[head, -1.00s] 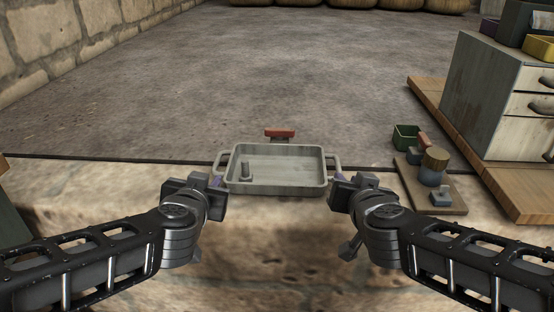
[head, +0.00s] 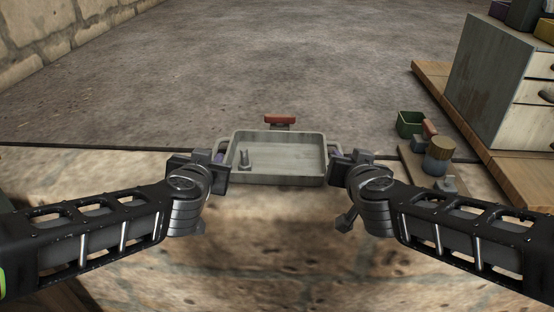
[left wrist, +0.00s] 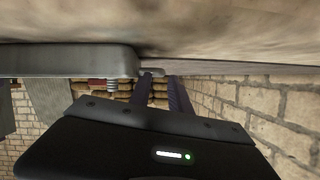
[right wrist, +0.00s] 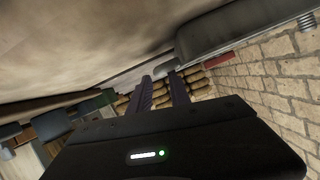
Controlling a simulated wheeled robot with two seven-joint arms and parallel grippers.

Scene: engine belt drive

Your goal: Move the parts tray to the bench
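The grey parts tray (head: 280,178) sits on the stone-like surface, with a small metal bolt-like part (head: 245,160) standing inside at its left. My left gripper (head: 221,156) is at the tray's left handle, and my right gripper (head: 334,157) is at its right handle. In the left wrist view the purple fingers (left wrist: 158,78) are apart, with the handle end near their tips. In the right wrist view the fingers (right wrist: 160,78) are also apart near the other handle. Whether either gripper touches its handle cannot be told. The tray's side also shows in the left wrist view (left wrist: 70,61).
A red-topped object (head: 280,120) stands just behind the tray. To the right are a green bin (head: 410,124), a round brown-topped part (head: 440,150) on a board, and a drawer cabinet (head: 495,85) on wooden planks. The floor beyond is clear.

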